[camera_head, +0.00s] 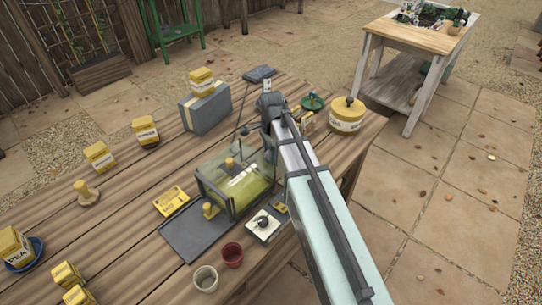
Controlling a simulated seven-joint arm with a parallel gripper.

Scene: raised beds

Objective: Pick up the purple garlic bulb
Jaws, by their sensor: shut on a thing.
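My arm reaches in from the lower right over the wooden table (115,195). My gripper (270,148) is at its far end, low beside the right end of a clear box (215,190) with a green inside. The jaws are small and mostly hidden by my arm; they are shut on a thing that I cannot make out. I cannot pick out the purple garlic bulb for certain. A small dark round thing (263,221) lies on a white card in front of the box; I cannot tell what it is.
A large yellow tin (347,115) and a green lidded dish (312,102) stand beyond my arm. A red pot (232,254) and a pale pot (206,279) stand at the front edge. The table's left middle has bare room.

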